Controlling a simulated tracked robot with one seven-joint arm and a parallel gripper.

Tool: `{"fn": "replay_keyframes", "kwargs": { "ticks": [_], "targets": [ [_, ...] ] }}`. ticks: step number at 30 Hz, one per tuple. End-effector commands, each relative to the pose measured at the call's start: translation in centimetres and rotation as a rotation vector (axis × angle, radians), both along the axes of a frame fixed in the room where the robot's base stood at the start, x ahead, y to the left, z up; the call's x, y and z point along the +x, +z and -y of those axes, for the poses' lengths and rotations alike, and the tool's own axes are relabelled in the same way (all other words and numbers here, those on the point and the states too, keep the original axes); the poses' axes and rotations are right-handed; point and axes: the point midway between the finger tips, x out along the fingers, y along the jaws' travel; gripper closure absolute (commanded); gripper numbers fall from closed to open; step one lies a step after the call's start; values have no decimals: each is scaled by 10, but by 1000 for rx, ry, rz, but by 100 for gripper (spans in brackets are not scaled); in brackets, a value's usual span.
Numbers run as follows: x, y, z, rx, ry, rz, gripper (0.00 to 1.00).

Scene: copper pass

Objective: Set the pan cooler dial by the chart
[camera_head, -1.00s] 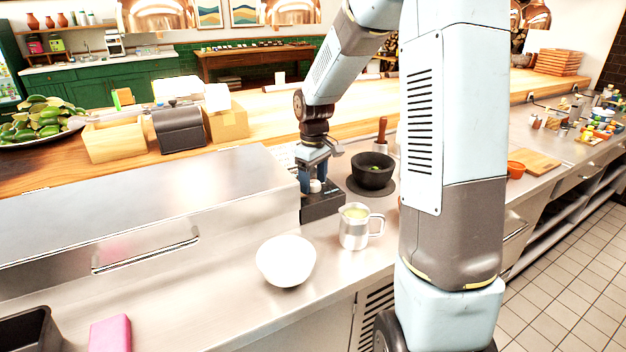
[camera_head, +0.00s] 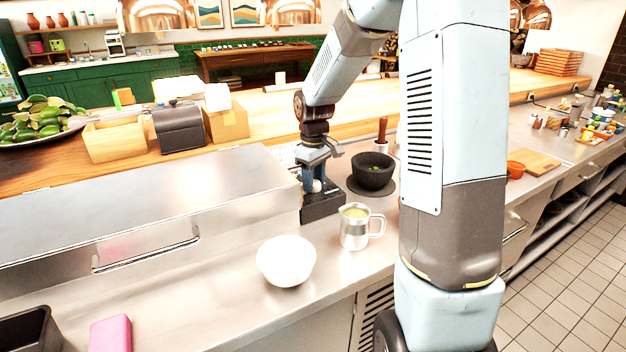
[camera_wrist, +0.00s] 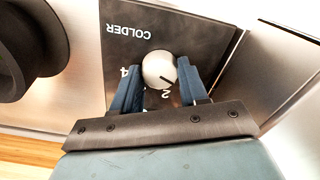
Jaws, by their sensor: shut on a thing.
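The pan cooler dial (camera_wrist: 158,67) is a round white knob on a dark panel (camera_wrist: 180,35). The wrist view shows upside-down lettering, COLDER, and the numerals 4 and 2, partly hidden by my fingers. The knob's dark mark points to the lower right in that view, close to the 2. My gripper (camera_wrist: 162,82) has its blue fingers on either side of the knob and is shut on it. In the head view, my gripper (camera_head: 314,180) points down over the dark dial box (camera_head: 321,208). I cannot make out a readable chart.
A dark mortar (camera_head: 372,172) stands just right of the dial box. A metal jug (camera_head: 354,228) and a white bowl (camera_head: 286,261) stand in front. The steel lid (camera_head: 150,205) is on the left. Clear counter lies around the bowl.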

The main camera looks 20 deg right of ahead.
Motion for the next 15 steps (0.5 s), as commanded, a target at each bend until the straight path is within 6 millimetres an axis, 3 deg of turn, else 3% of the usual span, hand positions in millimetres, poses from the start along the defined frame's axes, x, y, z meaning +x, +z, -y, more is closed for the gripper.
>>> {"fn": "replay_keyframes", "kwargs": {
  "ticks": [8, 15],
  "targets": [
    [0, 0, 1, -1, -71, 1, 87],
    [0, 0, 0, -1, -241, 1, 87]
  ]
}}
